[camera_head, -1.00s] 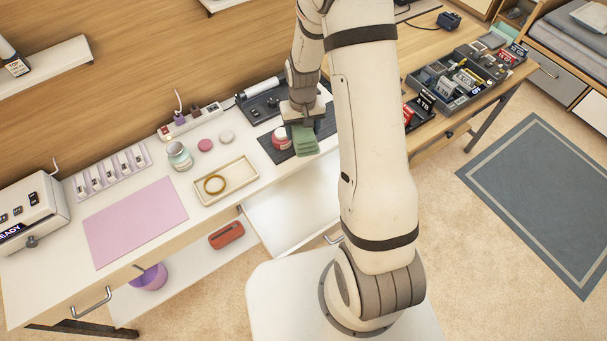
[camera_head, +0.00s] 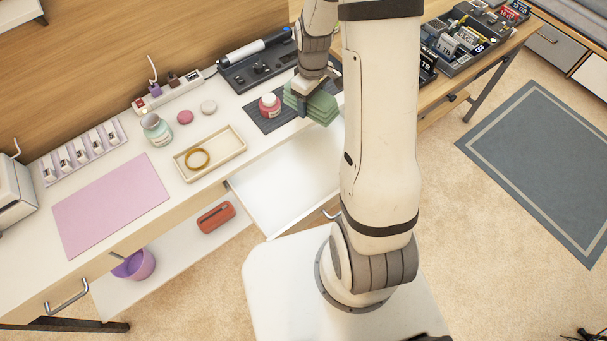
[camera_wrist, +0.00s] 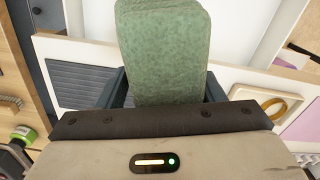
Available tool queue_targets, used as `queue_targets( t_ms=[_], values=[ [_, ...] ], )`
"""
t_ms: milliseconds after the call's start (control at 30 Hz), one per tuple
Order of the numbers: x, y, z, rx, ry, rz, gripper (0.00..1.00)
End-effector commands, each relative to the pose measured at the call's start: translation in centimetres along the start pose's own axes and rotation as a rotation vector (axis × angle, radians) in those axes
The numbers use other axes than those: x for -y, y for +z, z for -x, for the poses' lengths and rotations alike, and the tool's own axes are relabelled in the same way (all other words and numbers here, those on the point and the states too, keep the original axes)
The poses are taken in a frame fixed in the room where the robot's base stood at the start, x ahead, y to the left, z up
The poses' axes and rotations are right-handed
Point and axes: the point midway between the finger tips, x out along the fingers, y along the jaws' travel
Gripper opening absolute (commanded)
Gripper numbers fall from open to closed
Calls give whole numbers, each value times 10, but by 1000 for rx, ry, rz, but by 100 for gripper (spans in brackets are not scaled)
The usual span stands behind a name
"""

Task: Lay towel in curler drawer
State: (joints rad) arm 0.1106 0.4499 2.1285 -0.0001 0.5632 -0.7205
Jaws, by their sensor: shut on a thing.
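A folded green towel (camera_head: 318,105) is held in my gripper (camera_head: 302,103), which is shut on it. The towel hangs over the right end of the desk, by the dark ribbed mat (camera_head: 263,118). In the wrist view the towel (camera_wrist: 163,50) fills the middle, with my gripper (camera_wrist: 162,95) around its near end. The open drawer (camera_head: 285,185) is pulled out below the desk top, and its white floor looks empty where visible. In the wrist view the drawer (camera_wrist: 240,30) lies behind the towel, which hides part of it. My arm hides the drawer's right side.
A pink-and-white jar (camera_head: 269,105) stands on the mat, close beside the gripper. A tray (camera_head: 235,150) with a gold ring (camera_head: 197,158) lies left of it. The curling iron holder (camera_head: 258,66) is behind. A red case (camera_head: 215,217) lies on the lower shelf.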

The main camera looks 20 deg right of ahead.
Motion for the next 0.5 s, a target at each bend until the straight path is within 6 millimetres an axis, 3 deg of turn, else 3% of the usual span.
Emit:
queue_targets(
  t_ms=[33, 500],
  values=[
    [-4, 7, -23, -2, 2, 73, 36],
    [-19, 73, -100, -1, 4, 883, 36]
  ],
)
